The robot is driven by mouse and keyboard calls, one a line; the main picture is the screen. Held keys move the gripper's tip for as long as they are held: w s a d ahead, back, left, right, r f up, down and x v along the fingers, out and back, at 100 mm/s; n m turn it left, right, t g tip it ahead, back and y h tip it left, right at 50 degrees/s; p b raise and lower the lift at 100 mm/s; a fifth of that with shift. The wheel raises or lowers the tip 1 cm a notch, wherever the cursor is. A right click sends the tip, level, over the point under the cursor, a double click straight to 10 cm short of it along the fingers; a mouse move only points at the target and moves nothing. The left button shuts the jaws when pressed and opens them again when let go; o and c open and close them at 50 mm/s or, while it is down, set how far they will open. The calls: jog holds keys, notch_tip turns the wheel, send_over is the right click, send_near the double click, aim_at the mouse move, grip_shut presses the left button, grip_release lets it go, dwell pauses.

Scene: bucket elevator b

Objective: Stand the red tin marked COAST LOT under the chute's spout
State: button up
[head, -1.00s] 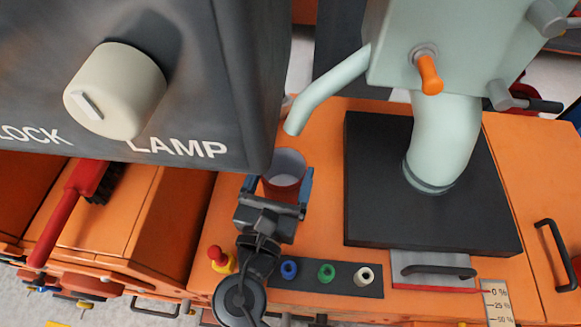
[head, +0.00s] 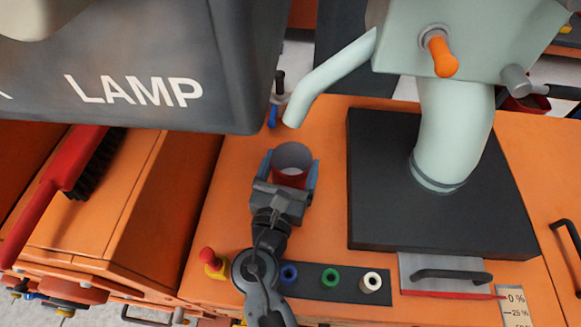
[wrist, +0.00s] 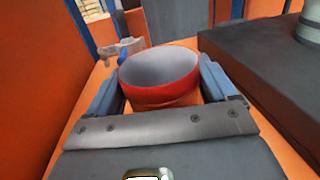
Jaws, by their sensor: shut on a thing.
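The red tin (head: 290,178) is open at the top with a grey inside, and it stands upright between my gripper's fingers. It also shows in the wrist view (wrist: 160,92). No marking can be read on it. My gripper (head: 291,172) is shut on the tin, one blue finger at each side. The pale green chute's spout (head: 293,120) slants down to the left, its mouth just beyond the tin's far rim in the head view. Whether the tin touches the orange top is hard to tell.
A dark grey box marked LAMP (head: 150,75) overhangs at the upper left. A black plate (head: 375,225) with a thick green pipe (head: 447,140) lies to the right. Coloured buttons (head: 331,277) and a red knob (head: 208,255) are in front. Orange top (head: 235,165) is free left of the tin.

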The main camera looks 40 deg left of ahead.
jog(key=shift+f, duration=0.1)
jog(key=o, duration=1)
jog(key=shift+c, duration=0.2)
jog(key=shift+r, duration=0.25)
jog(key=p+v, duration=0.2)
jog(key=v, duration=1)
jog(key=shift+f, duration=0.1)
